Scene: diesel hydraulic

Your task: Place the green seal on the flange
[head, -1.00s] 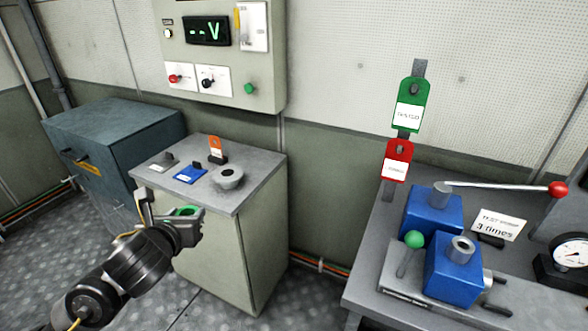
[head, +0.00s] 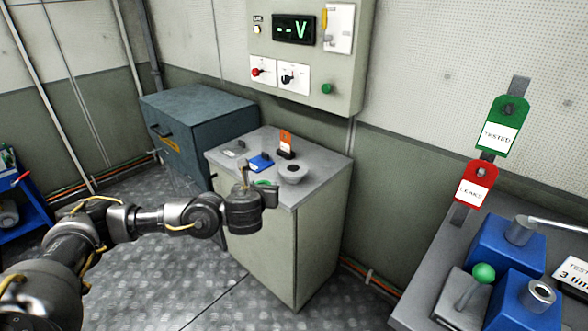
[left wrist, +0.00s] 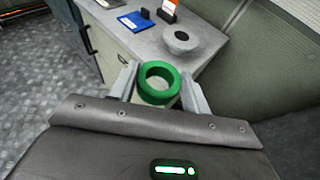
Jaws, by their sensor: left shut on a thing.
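The green seal, a thick ring, is between the fingers of my left gripper (left wrist: 158,88) in the left wrist view, where the seal (left wrist: 158,70) shows its open top. In the head view, my left gripper (head: 262,187) is at the front edge of the grey cabinet top, and only a bit of the green seal (head: 266,184) shows. The flange (head: 293,173), a grey round piece with a central hole, stands on the cabinet top, just right of and beyond the gripper. It also shows in the left wrist view (left wrist: 181,40), apart from the seal. My right gripper is not in view.
The cabinet top (head: 323,168) also holds a blue piece (head: 260,163) and an orange tag (head: 286,141) on a dark stand. A control panel (head: 305,50) hangs above. A bench with blue blocks (head: 505,245) stands at the right. A teal cabinet (head: 200,115) is behind left.

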